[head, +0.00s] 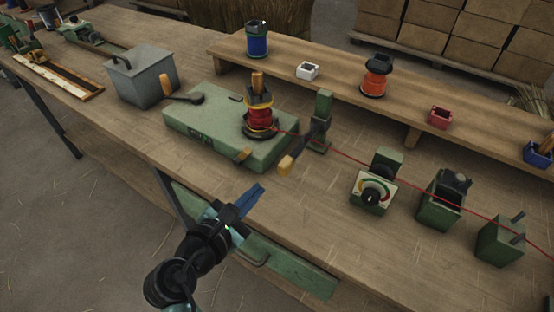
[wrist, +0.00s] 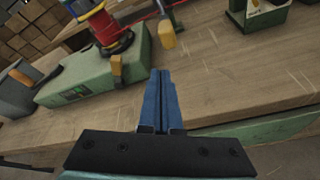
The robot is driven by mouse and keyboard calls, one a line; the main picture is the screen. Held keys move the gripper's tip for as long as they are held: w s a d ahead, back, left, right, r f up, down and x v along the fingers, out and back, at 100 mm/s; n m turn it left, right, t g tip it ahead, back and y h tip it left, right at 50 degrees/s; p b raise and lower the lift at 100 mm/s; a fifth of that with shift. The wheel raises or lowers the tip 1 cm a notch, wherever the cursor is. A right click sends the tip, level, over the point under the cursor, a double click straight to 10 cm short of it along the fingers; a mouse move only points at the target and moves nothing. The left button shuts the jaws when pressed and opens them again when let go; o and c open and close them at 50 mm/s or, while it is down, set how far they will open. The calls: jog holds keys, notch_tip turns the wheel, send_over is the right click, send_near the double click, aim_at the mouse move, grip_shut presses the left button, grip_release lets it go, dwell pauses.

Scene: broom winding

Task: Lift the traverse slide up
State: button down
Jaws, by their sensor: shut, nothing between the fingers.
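What looks like the traverse slide is the dark block with an arm on a green upright post (head: 322,120), right of the winder. Its yellow-tipped handle (head: 286,164) points toward the front of the bench and also shows at the top of the wrist view (wrist: 167,34). A red thread runs from the red spool (head: 259,116) past the post. My gripper (head: 259,188) is shut and empty, its blue fingers together over the bench's front edge. It is apart from the handle, to its front left. In the wrist view, my fingertips (wrist: 160,72) point toward the handle.
The green winder base (head: 215,140) carries the spool and a small wooden lever (wrist: 116,65). A dial unit (head: 373,192) and green thread guides (head: 437,200) stand to the right. A grey box (head: 140,76) is at left. The bench between my gripper and the handle is clear.

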aim_at(280, 167)
jog(key=s+n+p, duration=0.2)
jog(key=s+r+n+g+h+p, duration=0.1)
jog(key=n+p, duration=0.1)
jog(key=p, duration=0.1)
jog(key=shift+s+a+r+n, duration=0.1)
jog(key=shift+s+a+n, duration=0.05)
jog(key=shift+s+n, duration=0.2)
jog(key=b+x, duration=0.1)
jog(key=x, duration=0.9)
notch_tip(280, 167, up, 4)
jog(key=p, duration=0.4)
jog(key=shift+r+p, duration=0.15)
jog(key=shift+p, duration=0.2)
